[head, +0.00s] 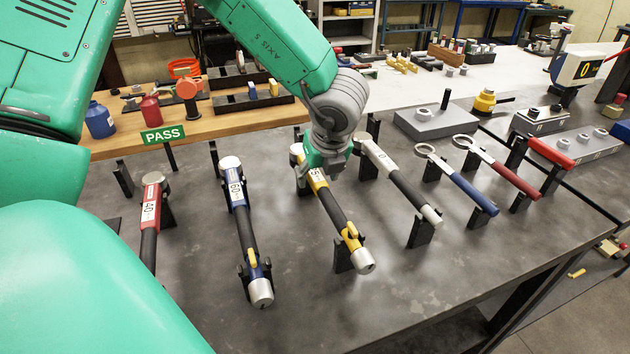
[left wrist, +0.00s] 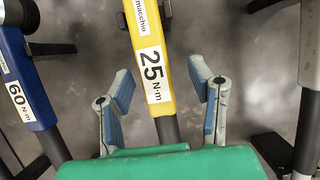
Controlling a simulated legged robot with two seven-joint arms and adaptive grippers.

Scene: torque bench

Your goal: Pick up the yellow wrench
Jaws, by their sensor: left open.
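The yellow wrench (head: 333,208) rests on black stands in the middle of the row, with a yellow head end, black grip and silver end cap. My left gripper (head: 322,168) is over its upper part and hides some of it. In the left wrist view, the yellow wrench (left wrist: 153,60) carries a "25 N·m" label and runs between the two blue-padded fingers. The left gripper (left wrist: 160,82) is open, with a gap between each finger and the wrench. My right gripper is not in view.
A blue "60" wrench (head: 243,215) lies on stands to the left, and a red "40" wrench (head: 151,210) farther left. A silver-ended wrench (head: 400,183) is close on the right, then blue (head: 465,185) and red (head: 505,175) ones. The front bench surface (head: 430,285) is clear.

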